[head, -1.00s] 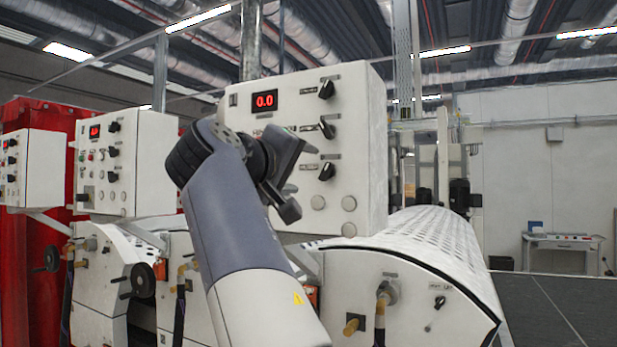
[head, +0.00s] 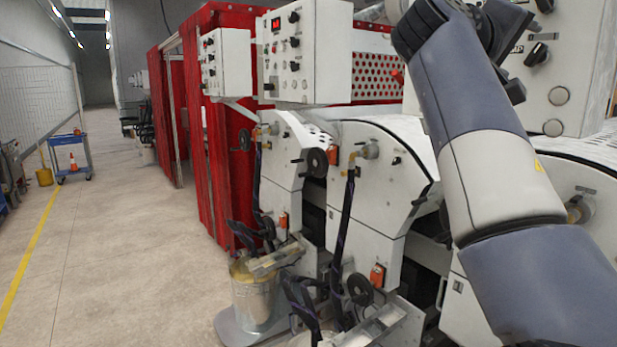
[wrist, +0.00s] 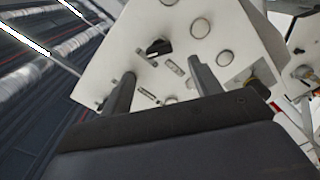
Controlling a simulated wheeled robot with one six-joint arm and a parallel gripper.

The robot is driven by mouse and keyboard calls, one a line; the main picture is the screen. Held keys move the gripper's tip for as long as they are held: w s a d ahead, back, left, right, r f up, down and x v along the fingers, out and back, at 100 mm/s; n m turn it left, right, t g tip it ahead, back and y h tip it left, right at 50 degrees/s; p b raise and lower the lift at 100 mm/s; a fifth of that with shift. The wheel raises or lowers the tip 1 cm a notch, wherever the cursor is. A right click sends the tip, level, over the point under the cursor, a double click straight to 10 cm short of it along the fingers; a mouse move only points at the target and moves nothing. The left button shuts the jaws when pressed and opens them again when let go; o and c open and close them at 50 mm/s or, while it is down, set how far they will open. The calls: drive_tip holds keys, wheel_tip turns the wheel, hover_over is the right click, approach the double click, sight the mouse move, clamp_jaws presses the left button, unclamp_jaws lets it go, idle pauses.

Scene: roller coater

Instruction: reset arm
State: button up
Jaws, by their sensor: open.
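My gripper (wrist: 158,82) is open in the wrist view, its two dark fingers apart with nothing between them. Beyond the fingers is a white control box (wrist: 185,50) with a black knob and several round buttons. In the head view my arm rises from the lower right, and the gripper (head: 518,55) is at the top right, mostly hidden behind my own wrist. It is in front of the nearest white control box (head: 590,60). I cannot tell the exact gap between gripper and box.
White coater units (head: 380,180) stand close on the right, with smaller control boxes (head: 312,60) above them. Red strip curtains (head: 215,190) hang behind. A metal bucket (head: 255,290) stands on the floor. The aisle at left is clear up to a blue cart (head: 72,155).

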sight(532, 55)
drive_tip(key=p+x, duration=0.1)
drive_tip(key=x, duration=0.5)
drive_tip(key=shift+w+d+p, duration=0.15)
drive_tip(key=shift+d+p, duration=0.1)
drive_tip(key=shift+p, duration=0.15)
